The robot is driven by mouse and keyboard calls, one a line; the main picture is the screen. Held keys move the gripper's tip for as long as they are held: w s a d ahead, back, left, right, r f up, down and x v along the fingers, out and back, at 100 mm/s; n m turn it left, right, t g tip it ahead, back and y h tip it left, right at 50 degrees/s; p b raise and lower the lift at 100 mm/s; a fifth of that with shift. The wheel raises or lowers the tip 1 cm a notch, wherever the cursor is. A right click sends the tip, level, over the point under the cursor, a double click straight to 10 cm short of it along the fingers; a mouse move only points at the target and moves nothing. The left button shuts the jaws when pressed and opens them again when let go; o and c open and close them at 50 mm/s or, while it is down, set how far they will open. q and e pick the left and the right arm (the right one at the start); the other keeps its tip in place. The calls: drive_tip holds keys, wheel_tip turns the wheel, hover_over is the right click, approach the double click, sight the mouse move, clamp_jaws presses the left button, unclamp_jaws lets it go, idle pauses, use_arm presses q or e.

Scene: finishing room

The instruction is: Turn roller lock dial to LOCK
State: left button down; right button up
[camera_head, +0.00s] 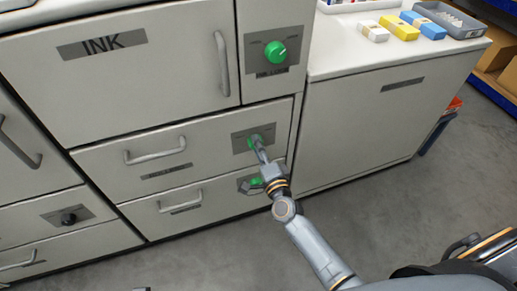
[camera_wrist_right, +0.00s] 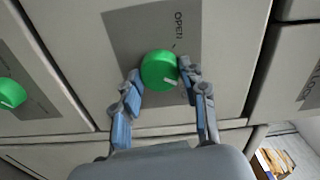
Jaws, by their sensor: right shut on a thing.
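A green dial (camera_head: 253,140) sits on a grey plate on the middle drawer front, partly hidden by my right gripper (camera_head: 261,152). In the right wrist view the green dial (camera_wrist_right: 158,69) shows between the two fingers of my right gripper (camera_wrist_right: 162,80), which are shut on its sides. The word OPEN is on the plate above and right of the dial. The dial's white mark points to the lower right, away from that word. The rest of the plate's lettering is hidden or too small to read.
Another green dial (camera_head: 275,52) is above, beside the INK door (camera_head: 140,60). A third green dial (camera_head: 256,183) is just below my gripper, partly hidden. Drawer handles (camera_head: 155,150) stick out to the left. A counter with small boxes (camera_head: 397,28) stands right; floor is clear in front.

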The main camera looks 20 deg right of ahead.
use_arm(q)
drive_tip(key=shift+w+b+v, duration=0.15)
drive_tip(key=shift+b+v, duration=0.05)
drive_tip(key=shift+v, duration=0.5)
drive_tip(key=shift+w+b+v, duration=0.1)
drive_tip(key=shift+b+v, duration=0.05)
drive_tip(key=shift+v, duration=0.55)
use_arm(e)
drive_tip(key=shift+m, duration=1.8)
use_arm(q)
drive_tip(key=shift+r, duration=0.15)
use_arm(e)
drive_tip(key=o, duration=1.2)
drive_tip(key=shift+c, duration=0.2)
use_arm(q)
drive_tip(key=shift+w, duration=0.1)
use_arm(e)
drive_tip(key=shift+s, duration=0.1)
drive_tip(key=s, duration=1.1)
drive_tip(key=shift+s+d, duration=0.2)
drive_tip(key=shift+s, duration=0.2)
